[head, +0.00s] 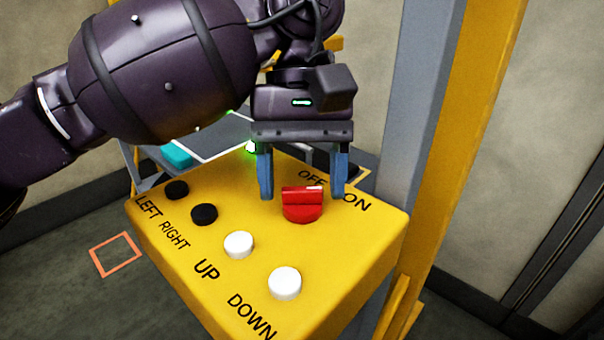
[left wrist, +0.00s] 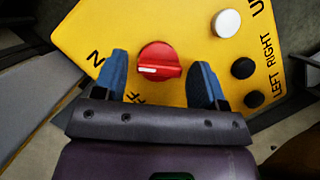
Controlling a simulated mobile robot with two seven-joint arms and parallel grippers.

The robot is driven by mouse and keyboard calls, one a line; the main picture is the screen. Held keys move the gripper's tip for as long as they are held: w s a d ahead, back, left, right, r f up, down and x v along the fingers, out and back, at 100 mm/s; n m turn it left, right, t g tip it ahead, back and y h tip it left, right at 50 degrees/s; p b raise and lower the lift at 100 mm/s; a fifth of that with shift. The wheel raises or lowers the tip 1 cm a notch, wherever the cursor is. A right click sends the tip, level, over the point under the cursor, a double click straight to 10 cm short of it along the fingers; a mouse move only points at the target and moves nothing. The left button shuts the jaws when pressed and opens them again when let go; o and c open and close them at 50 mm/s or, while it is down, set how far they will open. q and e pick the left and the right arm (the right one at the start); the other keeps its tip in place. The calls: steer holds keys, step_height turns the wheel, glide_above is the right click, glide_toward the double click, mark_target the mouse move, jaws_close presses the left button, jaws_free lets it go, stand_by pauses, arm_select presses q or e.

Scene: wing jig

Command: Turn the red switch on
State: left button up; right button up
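The red switch (head: 302,205) is a round knob with a raised grip bar on the top of a yellow control box (head: 340,262). OFF and ON labels are printed behind it, and the white mark on its bar is at the right end, toward ON. My left gripper (head: 302,190) is open, pointing down, with one blue finger on each side of the switch. In the left wrist view the red switch (left wrist: 157,63) lies between the spread fingers with gaps on both sides. Whether the fingertips reach its height is hard to tell. My right gripper is not in view.
Two black buttons (head: 204,214) labelled LEFT and RIGHT and two white buttons (head: 285,283) labelled UP and DOWN are on the same box. A grey and yellow post (head: 455,150) stands close on the right. An orange square outline (head: 116,255) marks the floor at left.

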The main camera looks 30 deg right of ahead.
arm_select(q)
steer(key=shift+o, duration=0.4)
steer(key=p+v, duration=0.1)
steer(key=v, duration=0.9)
steer(key=shift+r, duration=0.4)
steer(key=shift+w, duration=0.15)
